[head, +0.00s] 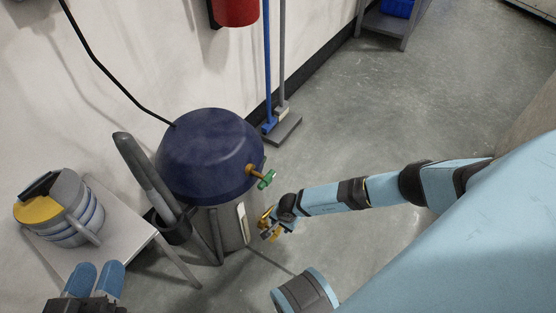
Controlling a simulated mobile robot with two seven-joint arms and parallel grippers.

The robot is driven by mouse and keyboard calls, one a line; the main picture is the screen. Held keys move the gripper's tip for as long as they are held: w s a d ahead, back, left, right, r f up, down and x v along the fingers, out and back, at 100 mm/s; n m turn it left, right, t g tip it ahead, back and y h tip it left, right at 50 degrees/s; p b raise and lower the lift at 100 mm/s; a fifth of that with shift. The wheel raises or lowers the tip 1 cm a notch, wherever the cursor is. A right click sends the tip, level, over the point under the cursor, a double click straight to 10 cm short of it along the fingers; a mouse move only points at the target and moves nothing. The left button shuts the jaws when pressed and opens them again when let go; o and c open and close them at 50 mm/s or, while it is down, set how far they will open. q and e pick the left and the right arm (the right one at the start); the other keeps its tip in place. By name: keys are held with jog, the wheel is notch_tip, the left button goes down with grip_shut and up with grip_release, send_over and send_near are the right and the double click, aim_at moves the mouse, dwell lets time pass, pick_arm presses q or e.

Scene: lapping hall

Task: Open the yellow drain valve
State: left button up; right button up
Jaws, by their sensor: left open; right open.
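A dark blue dome-topped vessel (208,150) with a grey lower body stands by the wall. A brass fitting with a green handle (266,179) sticks out of its right side. Yellow parts (264,217) show lower down, right of the grey body; I cannot tell whether they are the yellow drain valve, my fingertips or both. My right gripper (269,227) is open there, below the green handle, its arm reaching in from the right. Contact cannot be made out. My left gripper (94,279), with blue fingers, is open at the bottom left, away from the vessel.
A small grey table (125,243) at left carries a round grey and yellow machine (62,209). A dark grey tube-like thing (148,175) leans beside the vessel. Blue and grey poles with a floor head (283,128) stand at the wall. The floor at right is clear.

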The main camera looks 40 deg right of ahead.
aim_at(278, 231)
jog(key=f+b, duration=0.1)
jog(key=f, duration=0.1)
jog(key=f+b, duration=0.1)
jog(key=f, duration=0.1)
jog(key=w+f+b, duration=0.1)
jog(key=f, duration=0.1)
jog(key=shift+a+f, duration=0.15)
jog(key=shift+a, duration=0.1)
jog(key=shift+w+f, duration=0.15)
jog(key=shift+f, duration=0.25)
pick_arm(q)
jog(key=m, duration=0.1)
jog(key=w+a+m+t, duration=0.1)
jog(key=w+m, duration=0.1)
jog(key=shift+w+a+r+t+h, duration=0.2)
jog(key=shift+r+t+h, duration=0.1)
jog(key=shift+t, duration=0.1)
pick_arm(e)
grip_shut()
